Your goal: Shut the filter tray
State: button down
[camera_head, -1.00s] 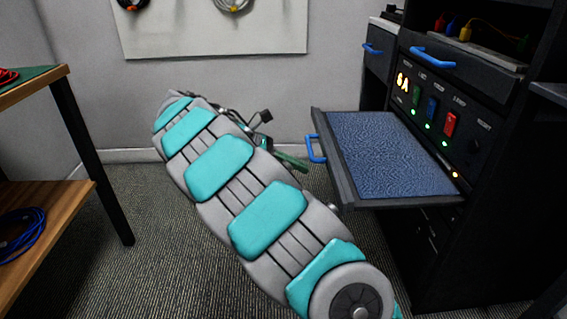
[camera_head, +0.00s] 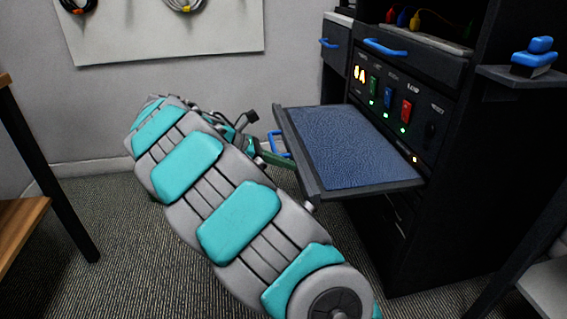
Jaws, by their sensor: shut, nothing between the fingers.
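The filter tray (camera_head: 372,189) is a dark tray with a blue textured filter sheet (camera_head: 355,148). It sticks well out to the left from the dark cabinet (camera_head: 470,160), so it stands open. A blue handle (camera_head: 273,139) is on its front face. My gripper (camera_head: 290,163) is shut and empty, with green fingers. It is low at the tray's front, at the handle in the picture. I cannot tell whether it touches the handle or the front face. My grey and teal arm hides part of the gripper.
Above the tray are lit switches (camera_head: 389,110) and a drawer with a blue handle (camera_head: 386,46). A side shelf (camera_head: 520,78) holds a blue object (camera_head: 534,58). A table (camera_head: 20,215) stands at the left.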

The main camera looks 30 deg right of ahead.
aim_at(332, 167)
jog(key=s+d+p, duration=0.1)
jog(key=d+p, duration=0.1)
jog(key=d, duration=0.2)
jog(key=s+d+p, duration=0.1)
jog(key=d+p, duration=0.2)
jog(key=d, duration=0.1)
jog(key=s+d+r+p, duration=0.1)
jog(key=d+p, duration=0.2)
jog(key=d, duration=0.1)
jog(key=shift+s, duration=0.4)
jog(key=s+d+p, duration=0.1)
jog(key=d+p, duration=0.1)
jog(key=d, duration=0.3)
jog(key=s+d+p, duration=0.2)
jog(key=d, duration=0.4)
jog(key=s+d+f+p, duration=0.1)
jog(key=d, duration=0.4)
jog(key=shift+s+d+p, duration=0.25)
jog(key=shift+d+p, duration=0.1)
jog(key=shift+p, duration=0.05)
jog(key=a, duration=0.2)
jog(key=w+a+p, duration=0.1)
jog(key=a, duration=0.1)
jog(key=shift+w+a+r, duration=0.15)
jog(key=shift+w+r, duration=0.05)
jog(key=v, duration=0.8)
jog(key=shift+w+a, duration=0.1)
jog(key=shift+w+a+r, duration=0.15)
jog(key=shift+a+r, duration=0.25)
jog(key=shift+a, duration=0.2)
